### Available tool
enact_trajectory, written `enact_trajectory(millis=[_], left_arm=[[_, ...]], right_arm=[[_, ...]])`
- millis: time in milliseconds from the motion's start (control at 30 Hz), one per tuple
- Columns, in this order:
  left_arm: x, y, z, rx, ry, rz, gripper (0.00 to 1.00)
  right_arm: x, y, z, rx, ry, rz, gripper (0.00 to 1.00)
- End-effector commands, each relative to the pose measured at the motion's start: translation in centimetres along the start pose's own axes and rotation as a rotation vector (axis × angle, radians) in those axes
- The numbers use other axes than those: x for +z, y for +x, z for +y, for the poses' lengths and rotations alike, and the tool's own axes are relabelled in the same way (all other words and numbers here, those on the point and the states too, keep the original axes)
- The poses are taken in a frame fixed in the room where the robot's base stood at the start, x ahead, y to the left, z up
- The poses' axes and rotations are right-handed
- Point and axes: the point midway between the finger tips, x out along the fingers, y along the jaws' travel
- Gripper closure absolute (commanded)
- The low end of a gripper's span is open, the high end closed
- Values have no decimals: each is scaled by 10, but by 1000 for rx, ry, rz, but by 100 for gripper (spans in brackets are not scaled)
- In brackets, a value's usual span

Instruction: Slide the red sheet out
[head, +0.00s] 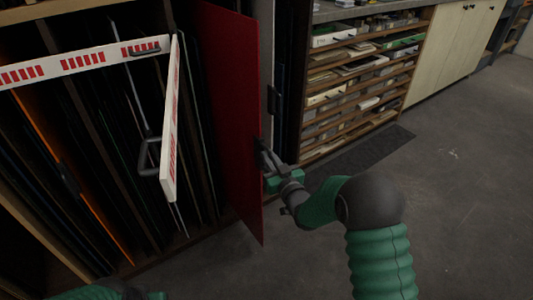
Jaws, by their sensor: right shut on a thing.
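The red sheet (229,110) stands upright in the middle of the head view, at the right side of the rack of sheets. Its front part sticks out past the rack, and its lower corner hangs over the floor. My right gripper (262,150) is shut on the red sheet at its right edge, about halfway down. The fingertips are small and dark against the sheet. At the bottom left edge only a bit of my left arm shows, and its gripper cannot be made out.
A white barrier with red marks (169,130) stands open in front of the rack (232,222), left of the red sheet. Several other sheets stand in the slots. A shelf unit (345,85) and pale cabinets (455,50) stand to the right. A dark mat (375,155) lies on open floor.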

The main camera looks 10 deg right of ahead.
Motion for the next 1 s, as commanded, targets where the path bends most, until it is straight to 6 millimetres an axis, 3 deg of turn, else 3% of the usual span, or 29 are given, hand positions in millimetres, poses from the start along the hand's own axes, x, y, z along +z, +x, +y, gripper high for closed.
enact_trajectory(millis=[233, 667, 700, 800, 1000], left_arm=[[-1, -4, 0, 0, -1, 0, 64], [-1, -4, 0, 0, 0, 0, 64], [-1, -4, 0, 0, 0, 0, 64], [-1, -4, 0, 0, 0, 0, 64], [-1, -4, 0, 0, 0, 0, 64]], right_arm=[[0, -20, 6, 3, 1, -1, 100], [0, -23, 6, 2, 1, 0, 100], [0, -23, 6, 2, 1, 0, 84], [0, -23, 6, 2, 1, 1, 71], [-1, -23, 6, 2, 1, 2, 68]])
